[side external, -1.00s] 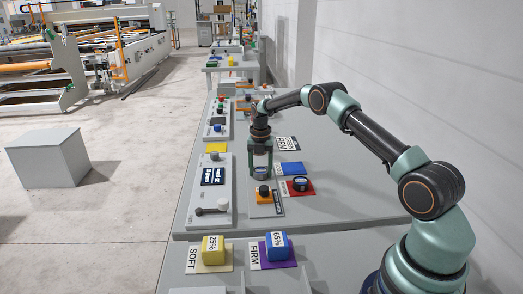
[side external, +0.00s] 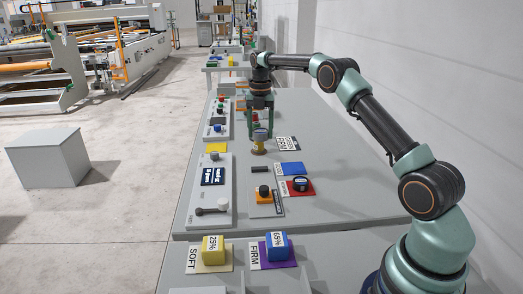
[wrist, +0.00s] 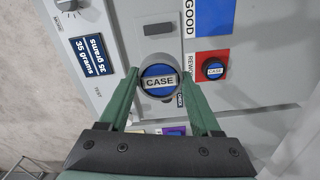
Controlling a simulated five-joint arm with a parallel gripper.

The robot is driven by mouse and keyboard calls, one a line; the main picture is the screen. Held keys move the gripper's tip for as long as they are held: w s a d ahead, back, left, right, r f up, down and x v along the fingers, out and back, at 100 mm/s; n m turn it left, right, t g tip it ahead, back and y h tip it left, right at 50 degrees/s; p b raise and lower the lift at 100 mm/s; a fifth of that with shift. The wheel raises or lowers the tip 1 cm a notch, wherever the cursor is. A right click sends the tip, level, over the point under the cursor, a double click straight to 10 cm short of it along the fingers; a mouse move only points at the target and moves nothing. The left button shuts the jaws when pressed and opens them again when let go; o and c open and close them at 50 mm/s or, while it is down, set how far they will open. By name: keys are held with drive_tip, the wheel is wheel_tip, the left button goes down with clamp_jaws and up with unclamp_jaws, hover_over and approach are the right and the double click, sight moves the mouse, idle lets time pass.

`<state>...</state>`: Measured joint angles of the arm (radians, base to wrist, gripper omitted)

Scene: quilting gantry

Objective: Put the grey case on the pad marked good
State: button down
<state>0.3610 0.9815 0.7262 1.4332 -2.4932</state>
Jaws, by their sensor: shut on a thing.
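My gripper (side external: 260,134) is shut on a case (side external: 259,145) and holds it above the table. In the wrist view the case (wrist: 159,82) shows a round blue top with a CASE label, between the two green fingers. The blue pad marked GOOD (wrist: 213,14) lies bare to its upper right in the wrist view, and the pad (side external: 291,169) shows nearer the camera and to the right in the side view.
Another CASE-labelled piece (wrist: 214,68) sits on the red pad (side external: 292,193) beside the blue one. A display reading 35 grams (wrist: 91,57) stands on the grey panel at left. An orange block with a black knob (side external: 263,192) stands near the red pad.

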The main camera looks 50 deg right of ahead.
sight(260, 131)
wheel_tip(260, 131, up, 4)
drive_tip(key=shift+r, duration=0.15)
drive_tip(key=shift+a+r, duration=0.1)
drive_tip(key=shift+r, duration=0.35)
drive_tip(key=s+a+r+m, duration=0.3)
drive_tip(key=s+a+m, duration=0.1)
drive_tip(key=a+m, duration=0.65)
drive_tip(key=s+a+f+m, duration=0.2)
drive_tip(key=s+a+m, duration=0.2)
drive_tip(key=s+m, duration=0.3)
drive_tip(key=s+a+f+m, duration=0.3)
drive_tip(key=s+a+m, duration=0.2)
drive_tip(key=s+m, duration=0.2)
drive_tip(key=shift+s+a+f, duration=0.2)
drive_tip(key=shift+s+f, duration=0.05)
drive_tip(key=shift+s, duration=0.85)
